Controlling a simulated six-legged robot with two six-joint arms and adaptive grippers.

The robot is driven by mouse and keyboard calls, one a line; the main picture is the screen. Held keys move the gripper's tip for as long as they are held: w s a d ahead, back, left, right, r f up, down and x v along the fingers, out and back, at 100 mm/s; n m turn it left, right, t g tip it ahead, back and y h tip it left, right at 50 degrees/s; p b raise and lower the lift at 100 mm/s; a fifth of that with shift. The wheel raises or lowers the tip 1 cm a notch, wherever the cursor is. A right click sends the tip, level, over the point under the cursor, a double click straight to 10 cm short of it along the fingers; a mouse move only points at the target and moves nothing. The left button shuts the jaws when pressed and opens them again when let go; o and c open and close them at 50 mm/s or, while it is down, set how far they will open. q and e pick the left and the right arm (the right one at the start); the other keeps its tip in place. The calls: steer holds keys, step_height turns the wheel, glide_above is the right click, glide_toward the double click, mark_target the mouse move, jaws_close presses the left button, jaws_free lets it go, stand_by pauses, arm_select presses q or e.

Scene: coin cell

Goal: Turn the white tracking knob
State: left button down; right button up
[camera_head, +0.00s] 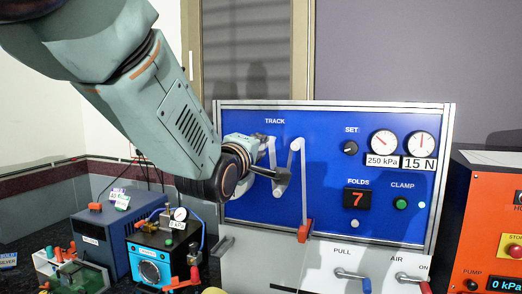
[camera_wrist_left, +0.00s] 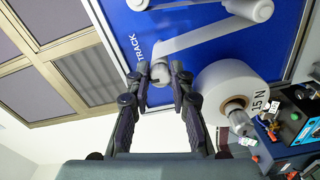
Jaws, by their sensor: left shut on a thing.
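The white tracking knob (camera_wrist_left: 159,73) is a small round white part on the blue panel (camera_wrist_left: 190,28), just below the TRACK label in the left wrist view. My left gripper (camera_wrist_left: 159,80) has its two dark fingers on either side of this knob and is shut on it. In the head view my left gripper (camera_head: 279,174) reaches the panel (camera_head: 322,133) under the TRACK label. The knob cannot be made out clearly there beside the fingers. My right gripper is in neither view.
A white strip (camera_head: 304,190) runs over a roller (camera_head: 296,145) right of the gripper. A white roll (camera_wrist_left: 222,88) sits close to the fingers in the wrist view. Gauges (camera_head: 383,142) and a CLAMP button (camera_head: 401,203) are further right. A blue box (camera_head: 101,240) stands lower left.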

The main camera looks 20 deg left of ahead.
arm_select(q)
steer(key=shift+f+n, duration=0.15)
steer(key=shift+n, duration=0.35)
steer(key=c, duration=1.6)
jaws_free()
steer(key=shift+c, duration=0.2)
steer(key=o, duration=0.5)
steer(key=shift+s+a+r, duration=0.2)
steer(key=shift+s+a, duration=0.05)
steer(key=shift+s, duration=0.1)
